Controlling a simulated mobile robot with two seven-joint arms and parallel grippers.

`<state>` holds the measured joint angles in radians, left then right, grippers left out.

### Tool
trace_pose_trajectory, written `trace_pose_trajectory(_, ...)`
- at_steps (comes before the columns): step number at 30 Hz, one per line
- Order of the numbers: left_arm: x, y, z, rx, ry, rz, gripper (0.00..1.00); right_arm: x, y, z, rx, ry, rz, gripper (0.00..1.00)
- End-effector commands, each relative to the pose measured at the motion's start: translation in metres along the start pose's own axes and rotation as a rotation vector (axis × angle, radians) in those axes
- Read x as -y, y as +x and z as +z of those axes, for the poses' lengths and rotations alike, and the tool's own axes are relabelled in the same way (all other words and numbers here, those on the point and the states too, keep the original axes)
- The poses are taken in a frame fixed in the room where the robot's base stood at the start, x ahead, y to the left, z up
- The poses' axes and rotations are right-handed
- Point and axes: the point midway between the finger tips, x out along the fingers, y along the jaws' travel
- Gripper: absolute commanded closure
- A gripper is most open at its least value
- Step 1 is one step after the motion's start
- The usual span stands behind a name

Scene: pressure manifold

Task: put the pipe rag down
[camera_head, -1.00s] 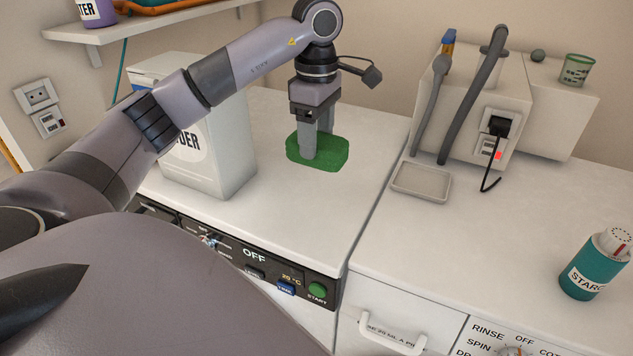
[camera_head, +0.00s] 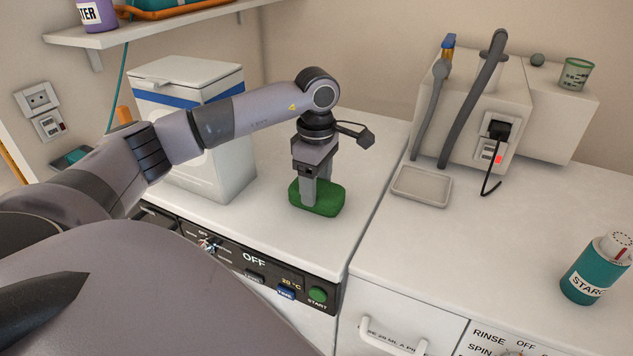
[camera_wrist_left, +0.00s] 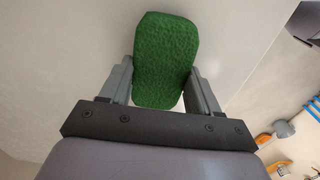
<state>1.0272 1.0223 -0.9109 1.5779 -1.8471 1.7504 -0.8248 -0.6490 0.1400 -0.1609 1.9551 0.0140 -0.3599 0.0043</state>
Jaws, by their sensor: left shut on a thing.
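The pipe rag is a green, textured, rounded pad (camera_head: 330,204). My left gripper (camera_head: 314,194) points down and is shut on it, with a finger on each side. The rag is at or just above the white top of the left machine (camera_head: 270,235); I cannot tell whether it touches. In the left wrist view the rag (camera_wrist_left: 165,45) sits between the two grey fingers of the left gripper (camera_wrist_left: 160,80) and sticks out past their tips. My right gripper is not in view.
A white box with a blue stripe (camera_head: 226,165) stands left of the rag, behind my arm. A shallow grey tray (camera_head: 421,186) and a hose unit (camera_head: 480,105) are to the right, across a seam. A teal starch bottle (camera_head: 590,275) stands far right. The white top around the rag is clear.

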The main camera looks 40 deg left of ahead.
Motion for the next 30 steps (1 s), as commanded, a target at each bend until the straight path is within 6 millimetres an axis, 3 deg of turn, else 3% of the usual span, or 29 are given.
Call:
trace_pose_trajectory(2,0.0,0.003,0.0,0.0,0.0,0.0,0.68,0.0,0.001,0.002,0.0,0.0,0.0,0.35)
trace_pose_trajectory(3,0.0,0.004,0.0,0.0,0.0,0.0,0.35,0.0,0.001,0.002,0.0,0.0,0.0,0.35)
trace_pose_trajectory(5,0.0,0.003,0.0,0.0,0.0,0.0,0.16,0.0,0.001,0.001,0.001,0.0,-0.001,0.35)
trace_pose_trajectory(6,0.0,0.003,0.0,0.0,0.0,0.0,0.13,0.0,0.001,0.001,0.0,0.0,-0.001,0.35)
trace_pose_trajectory(18,-0.001,-0.007,0.0,0.002,0.0,0.003,0.13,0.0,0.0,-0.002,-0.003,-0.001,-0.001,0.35)
trace_pose_trajectory(30,-0.001,-0.091,0.001,0.003,0.0,0.005,0.13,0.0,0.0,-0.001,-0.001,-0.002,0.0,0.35)
